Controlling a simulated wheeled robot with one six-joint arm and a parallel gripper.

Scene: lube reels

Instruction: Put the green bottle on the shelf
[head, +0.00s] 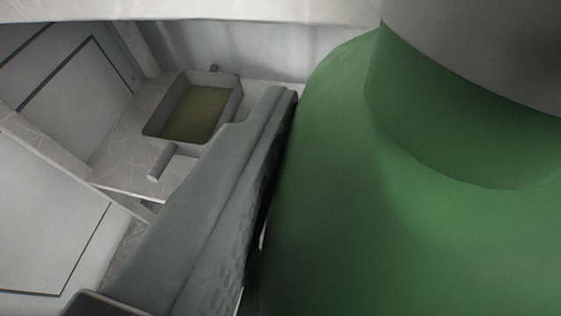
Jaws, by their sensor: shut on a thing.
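The green bottle (400,225) fills the right half of the head view, very close to the camera. A grey cap or top part (500,45) shows at its upper right. My gripper (272,125) shows as one grey finger with a dark textured pad, lying along the bottle's left side. It is shut on the bottle. The other finger is hidden, and so are the bottle's base and far side. No shelf can be told for certain in this view.
A pale surface (118,160) at the upper left bears a grey tray (150,128) with olive-coloured content. Two short handles stick out from the tray. A pale ledge (230,8) crosses the top of the view. Pale panels with dark seams lie at the left.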

